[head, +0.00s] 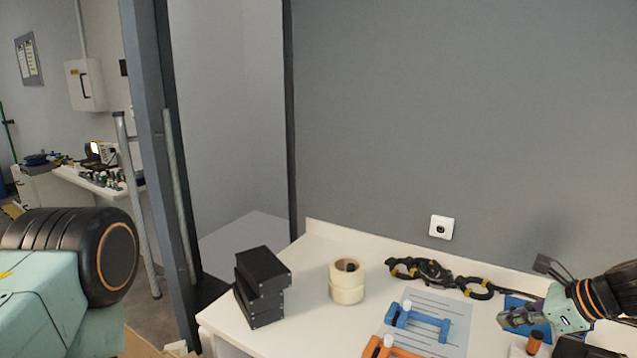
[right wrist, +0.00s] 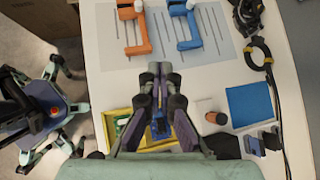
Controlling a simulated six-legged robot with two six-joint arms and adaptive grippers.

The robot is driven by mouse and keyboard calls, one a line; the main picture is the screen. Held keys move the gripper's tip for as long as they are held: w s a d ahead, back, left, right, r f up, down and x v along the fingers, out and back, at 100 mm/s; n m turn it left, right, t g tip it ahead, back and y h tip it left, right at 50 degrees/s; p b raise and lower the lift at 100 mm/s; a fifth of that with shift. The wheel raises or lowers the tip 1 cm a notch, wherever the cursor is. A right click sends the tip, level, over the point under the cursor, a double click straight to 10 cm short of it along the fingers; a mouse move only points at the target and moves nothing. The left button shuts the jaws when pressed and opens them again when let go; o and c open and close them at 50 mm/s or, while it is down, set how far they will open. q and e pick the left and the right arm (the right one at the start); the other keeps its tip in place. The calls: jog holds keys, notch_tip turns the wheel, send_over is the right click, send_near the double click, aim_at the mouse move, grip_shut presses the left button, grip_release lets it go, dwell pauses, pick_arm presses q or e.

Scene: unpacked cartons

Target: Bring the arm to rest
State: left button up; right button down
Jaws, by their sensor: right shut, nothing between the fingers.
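My right gripper (head: 507,319) is at the right of the head view, above the white table (head: 225,318), with its arm coming in from the right edge. In the right wrist view its fingers (right wrist: 160,68) are together and hold nothing. They point toward the grey slatted mat (right wrist: 215,50), short of an orange clamp-like tool (right wrist: 133,48) and a blue one (right wrist: 184,44) lying on it. My left gripper is in neither view.
A stack of black boxes (head: 260,285) and tape rolls (head: 346,284) stand at the table's left. A black cable (head: 425,271) lies along the back. A yellow tray (right wrist: 108,118), an orange-capped bottle (right wrist: 211,118) and a blue square (right wrist: 250,103) lie below or beside the gripper.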

jog(key=s+a+f+n+g+h+b, duration=0.1)
jog(key=s+a+f+n+h+b, duration=0.2)
jog(key=s+a+f+n, duration=0.5)
jog(key=s+a+f+n+g+h+b, duration=0.1)
jog(key=s+f+n+g+h+b, duration=0.15)
jog(key=s+f+n, duration=0.7)
pick_arm(q)
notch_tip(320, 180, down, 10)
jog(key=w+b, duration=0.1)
jog(key=b, duration=0.3)
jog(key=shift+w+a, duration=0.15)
pick_arm(e)
jog(key=s+a+f+n+g, duration=0.1)
jog(key=s+a+f+n, duration=0.1)
jog(key=s+f+n, duration=0.2)
jog(key=s+a+f+n+g, duration=0.2)
jog(key=s+f, duration=0.7)
jog(key=s, duration=0.5)
jog(key=shift+a+f+n, duration=0.35)
jog(key=shift+a+n, duration=0.4)
jog(key=shift+n, duration=0.3)
jog(key=shift+s+g, duration=0.15)
jog(key=shift+g, duration=0.1)
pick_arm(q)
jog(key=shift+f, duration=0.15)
pick_arm(e)
jog(key=shift+w, duration=0.2)
